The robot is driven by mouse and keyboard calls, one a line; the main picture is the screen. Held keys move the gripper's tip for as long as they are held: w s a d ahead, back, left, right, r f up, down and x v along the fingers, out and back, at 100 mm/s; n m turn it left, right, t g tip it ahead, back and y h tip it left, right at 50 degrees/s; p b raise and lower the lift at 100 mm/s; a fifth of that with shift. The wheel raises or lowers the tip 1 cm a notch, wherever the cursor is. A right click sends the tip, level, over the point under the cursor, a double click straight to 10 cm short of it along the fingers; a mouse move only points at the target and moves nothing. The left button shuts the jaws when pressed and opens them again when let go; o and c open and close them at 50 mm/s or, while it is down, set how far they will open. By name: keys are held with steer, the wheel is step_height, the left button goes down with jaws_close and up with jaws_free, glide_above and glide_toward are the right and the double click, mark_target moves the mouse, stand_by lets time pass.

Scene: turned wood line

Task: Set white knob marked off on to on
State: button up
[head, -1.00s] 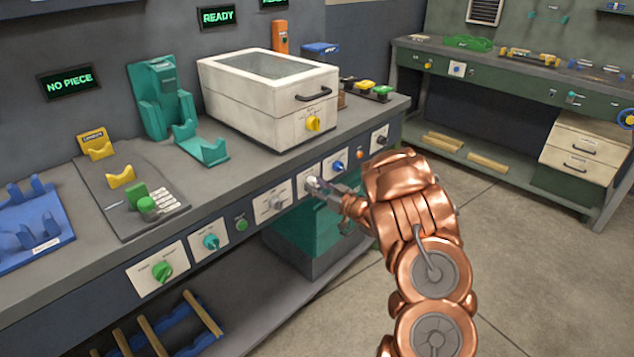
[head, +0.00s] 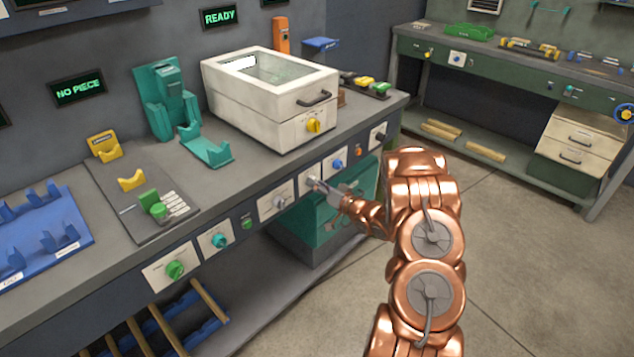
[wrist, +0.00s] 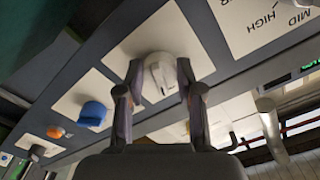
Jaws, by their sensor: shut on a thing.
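The white knob (wrist: 160,80) sits on a pale plate on the bench's front panel. In the wrist view it lies between the two fingers of my gripper (wrist: 159,70), which is shut on it from both sides. In the head view my gripper (head: 316,184) reaches the panel from the right, at the plate between the blue knob (head: 337,164) and a larger pale dial plate (head: 279,200). There the fingers largely hide the white knob. I cannot read its off and on marks or tell which one it points at.
The blue knob is close beside my fingers, also in the wrist view (wrist: 92,113). The plate with MID and HIGH (wrist: 270,20) is on the other side. A white box with a yellow knob (head: 314,125) stands above on the bench. Open floor lies right of my arm.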

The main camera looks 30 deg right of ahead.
stand_by(0.4)
steer(key=o, duration=1.1)
steer(key=shift+o, duration=0.2)
steer(key=shift+s, duration=0.1)
steer(key=v, duration=1.1)
steer(key=shift+s+d, duration=0.2)
steer(key=shift+s, duration=0.2)
